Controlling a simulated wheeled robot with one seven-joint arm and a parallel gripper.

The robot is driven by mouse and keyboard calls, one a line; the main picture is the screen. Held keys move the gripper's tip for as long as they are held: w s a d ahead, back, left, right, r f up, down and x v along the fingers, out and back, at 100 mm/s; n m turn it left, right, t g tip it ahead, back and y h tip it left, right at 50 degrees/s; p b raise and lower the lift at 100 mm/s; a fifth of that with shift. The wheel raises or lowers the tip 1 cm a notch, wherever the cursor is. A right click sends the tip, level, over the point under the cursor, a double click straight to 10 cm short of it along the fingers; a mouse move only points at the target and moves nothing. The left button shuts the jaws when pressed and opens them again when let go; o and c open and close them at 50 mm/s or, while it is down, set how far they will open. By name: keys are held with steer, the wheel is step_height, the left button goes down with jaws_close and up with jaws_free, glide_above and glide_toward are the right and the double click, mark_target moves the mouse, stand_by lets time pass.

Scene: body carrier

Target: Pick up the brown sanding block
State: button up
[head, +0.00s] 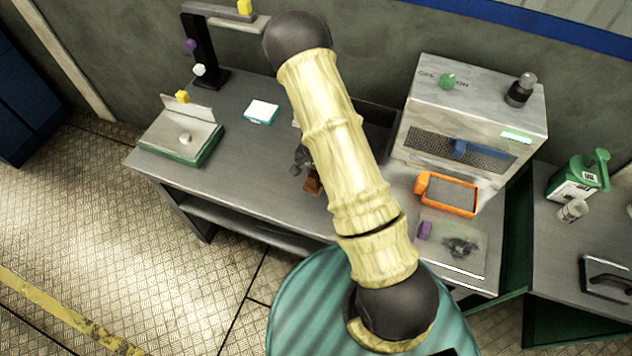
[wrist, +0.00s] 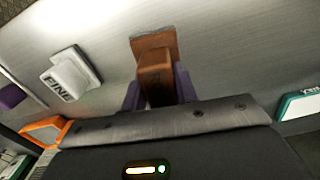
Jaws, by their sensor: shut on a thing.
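The brown sanding block (head: 312,183) shows in the head view just left of my arm, partly hidden by it, over the grey workbench (head: 246,163). In the wrist view the brown sanding block (wrist: 156,66) sits between the two purple fingers of my gripper (wrist: 160,92), one finger on each side. My gripper is shut on it. In the head view my gripper (head: 302,165) is mostly hidden behind my arm. I cannot tell whether the block touches the bench top.
A white block marked FINE (wrist: 68,76) lies left of my gripper in the wrist view. An orange-rimmed tray (head: 449,194) and a purple block (head: 425,230) are on the right. A white-and-teal box (head: 261,111) stands behind. A grey cabinet (head: 470,125) stands back right.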

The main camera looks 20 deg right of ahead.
steer(key=shift+r+b, duration=0.3)
steer(key=shift+r, duration=2)
steer(key=o, duration=0.6)
steer(key=shift+c, duration=0.2)
jaws_close()
step_height(320, 180, down, 7)
steer(key=n+b, duration=0.1)
steer(key=n, duration=0.2)
steer(key=n+b, duration=0.2)
steer(key=n, duration=0.2)
steer(key=shift+w+f, duration=0.1)
steer(key=shift+f, duration=0.1)
steer(key=shift+f+n, duration=0.35)
steer(key=shift+n, duration=0.35)
